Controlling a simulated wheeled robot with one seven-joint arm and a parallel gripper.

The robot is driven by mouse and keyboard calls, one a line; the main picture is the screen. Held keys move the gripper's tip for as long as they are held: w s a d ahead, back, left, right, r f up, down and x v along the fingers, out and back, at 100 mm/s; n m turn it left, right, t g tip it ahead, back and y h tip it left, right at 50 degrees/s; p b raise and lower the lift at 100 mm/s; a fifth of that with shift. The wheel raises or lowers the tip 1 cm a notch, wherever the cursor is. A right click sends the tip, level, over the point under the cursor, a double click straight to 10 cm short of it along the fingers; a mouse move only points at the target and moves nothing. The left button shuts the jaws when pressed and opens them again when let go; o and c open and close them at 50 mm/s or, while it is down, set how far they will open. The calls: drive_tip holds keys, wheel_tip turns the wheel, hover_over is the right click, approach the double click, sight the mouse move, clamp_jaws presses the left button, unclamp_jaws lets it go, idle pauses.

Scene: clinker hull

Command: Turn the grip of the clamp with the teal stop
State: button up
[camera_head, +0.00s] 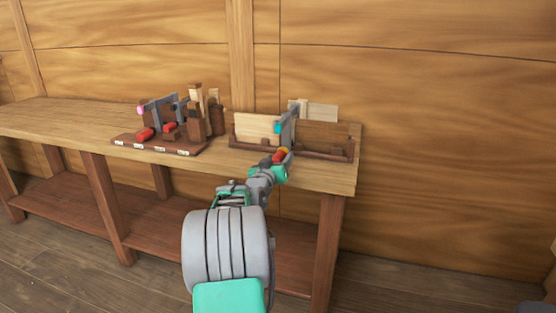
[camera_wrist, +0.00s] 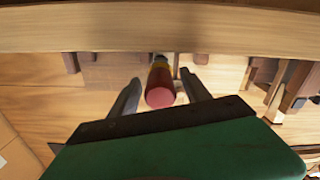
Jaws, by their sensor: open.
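The clamp with the teal stop (camera_head: 278,128) stands at the right part of the bench, its grey bar (camera_head: 288,124) between a pale board and a dark board. Its red grip (camera_head: 279,156) points toward me, with a yellow-orange collar behind it. My gripper (camera_head: 278,163) is at the grip, at the bench's front edge. In the wrist view the round red end of the grip (camera_wrist: 160,92) lies between the two grey fingers of my gripper (camera_wrist: 160,77). The fingers are open, with a visible gap on each side. The clamp's stop is hidden in the wrist view.
The wooden bench (camera_head: 70,120) runs along the panelled wall. A dark board (camera_head: 160,147) at its left holds other clamps with red grips, one with a pink stop (camera_head: 141,109), and upright wooden blocks (camera_head: 197,125). A low dark rack (camera_head: 240,143) holds the boards. Bare bench lies left.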

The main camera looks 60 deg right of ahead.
drive_tip(key=shift+w+d, duration=0.1)
drive_tip(key=shift+d, duration=0.2)
drive_tip(key=shift+c, duration=0.4)
clamp_jaws()
